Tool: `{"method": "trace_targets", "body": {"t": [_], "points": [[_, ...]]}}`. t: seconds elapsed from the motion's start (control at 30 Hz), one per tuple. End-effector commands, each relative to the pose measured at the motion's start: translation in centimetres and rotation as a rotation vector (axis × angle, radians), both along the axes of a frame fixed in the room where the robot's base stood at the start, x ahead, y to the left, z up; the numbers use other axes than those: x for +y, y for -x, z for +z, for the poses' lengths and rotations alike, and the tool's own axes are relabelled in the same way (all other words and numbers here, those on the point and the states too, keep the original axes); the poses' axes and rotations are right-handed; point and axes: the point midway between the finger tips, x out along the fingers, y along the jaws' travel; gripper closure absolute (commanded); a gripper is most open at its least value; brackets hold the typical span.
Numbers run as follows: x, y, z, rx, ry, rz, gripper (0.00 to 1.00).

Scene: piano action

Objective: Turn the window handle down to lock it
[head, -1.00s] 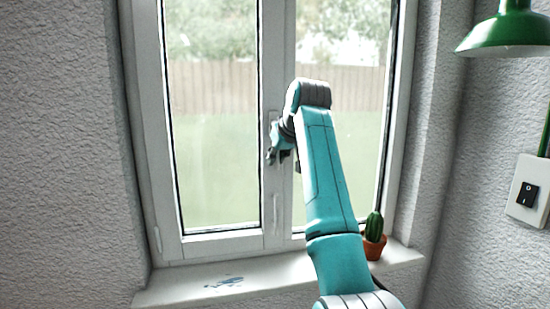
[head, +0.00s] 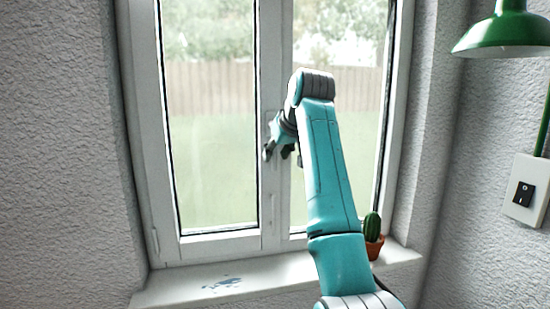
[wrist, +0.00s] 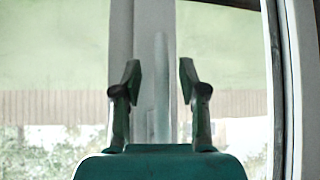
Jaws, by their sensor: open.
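The white window (head: 185,247) has two tall panes and a central post. The handle shows in the wrist view as a pale upright bar (wrist: 161,75) in front of the post, between the two fingers. It looks vertical, and no contact with either finger is clear. In the head view my gripper (head: 277,153) is at the central post, around mid-height of the window. There it hides most of the handle. In the wrist view my gripper (wrist: 160,85) is open, with a finger on each side of the bar.
A small cactus in an orange pot (head: 374,246) stands on the sill (head: 185,290), close to my arm on the right. A blue-grey patch (head: 222,284) marks the sill. A green lamp (head: 508,35) and a light switch (head: 524,193) are on the right.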

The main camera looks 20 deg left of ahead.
Motion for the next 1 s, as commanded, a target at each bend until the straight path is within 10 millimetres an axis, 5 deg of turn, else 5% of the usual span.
{"method": "trace_targets", "body": {"t": [0.43, 1.0], "points": [[-4.1, 4.0, 5.8, -0.002, 0.0, -0.001, 0.58], [-4.8, 4.8, 6.7, 0.001, 0.001, -0.001, 0.58]]}}
